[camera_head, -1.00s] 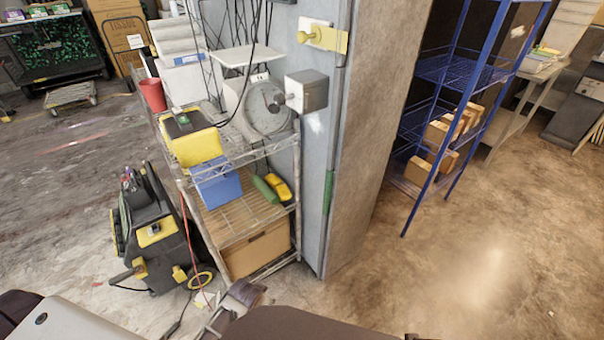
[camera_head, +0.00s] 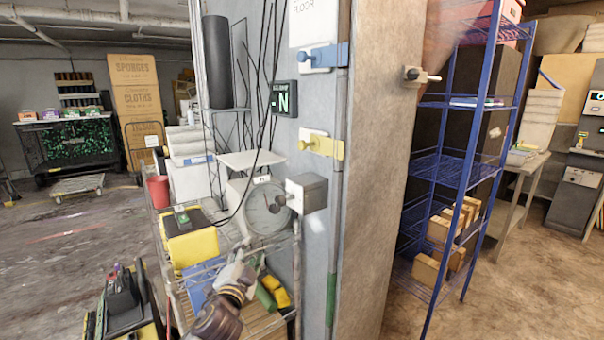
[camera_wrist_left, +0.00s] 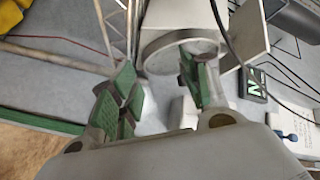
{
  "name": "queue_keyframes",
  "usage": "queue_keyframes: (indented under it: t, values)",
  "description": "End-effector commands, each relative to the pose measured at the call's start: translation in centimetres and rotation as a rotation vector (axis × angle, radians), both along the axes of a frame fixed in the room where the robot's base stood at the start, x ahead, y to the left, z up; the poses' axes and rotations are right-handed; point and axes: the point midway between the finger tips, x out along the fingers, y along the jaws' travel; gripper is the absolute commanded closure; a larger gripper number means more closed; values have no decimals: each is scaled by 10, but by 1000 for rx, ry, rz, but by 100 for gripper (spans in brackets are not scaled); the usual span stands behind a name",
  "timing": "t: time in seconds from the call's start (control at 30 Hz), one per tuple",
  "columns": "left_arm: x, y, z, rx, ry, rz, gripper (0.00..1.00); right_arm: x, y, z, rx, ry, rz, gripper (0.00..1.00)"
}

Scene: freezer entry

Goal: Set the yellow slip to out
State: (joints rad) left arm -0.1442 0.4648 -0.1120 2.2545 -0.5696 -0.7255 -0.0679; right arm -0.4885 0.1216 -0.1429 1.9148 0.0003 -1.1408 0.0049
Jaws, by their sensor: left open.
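The yellow slip (camera_head: 325,146) is on a white plate on the grey wall panel, near its right edge. Its round knob points left and its flat tab reaches right to the panel edge. A blue slip (camera_head: 325,57) of the same kind is above it. My left gripper (camera_head: 243,262) is open and empty, below and left of the yellow slip, in front of the wire shelf and apart from the slip. In the left wrist view its green-padded fingers (camera_wrist_left: 158,82) are spread. There the blue slip (camera_wrist_left: 285,135) shows at right; I cannot make out the yellow one. My right gripper is not in view.
A grey box (camera_head: 306,193) juts from the panel below the yellow slip, beside a round dial scale (camera_head: 268,208). Black cables hang left of the slip. A small "N" display (camera_head: 284,98) is on the panel. A blue rack (camera_head: 440,165) stands to the right.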

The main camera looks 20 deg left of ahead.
Motion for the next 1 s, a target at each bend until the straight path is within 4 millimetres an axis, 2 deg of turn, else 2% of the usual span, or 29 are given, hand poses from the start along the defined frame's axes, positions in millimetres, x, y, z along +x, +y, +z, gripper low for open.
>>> queue_keyframes:
  t: [0.03, 0.2, 0.3, 0.5, 0.7, 1.0]
  values:
    - [6, -1, 25, 64, -62, -22, 53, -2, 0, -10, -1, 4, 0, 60]
    - [18, -12, 95, 275, -243, -93, 53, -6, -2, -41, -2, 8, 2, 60]
    - [22, -22, 131, 403, -337, -133, 53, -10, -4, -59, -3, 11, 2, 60]
    - [22, -43, 189, 671, -494, -210, 53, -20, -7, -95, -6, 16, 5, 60]
    - [20, -63, 230, 950, -609, -280, 53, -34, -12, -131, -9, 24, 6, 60]
    - [21, -80, 264, 1385, -689, -374, 53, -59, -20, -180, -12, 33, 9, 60]
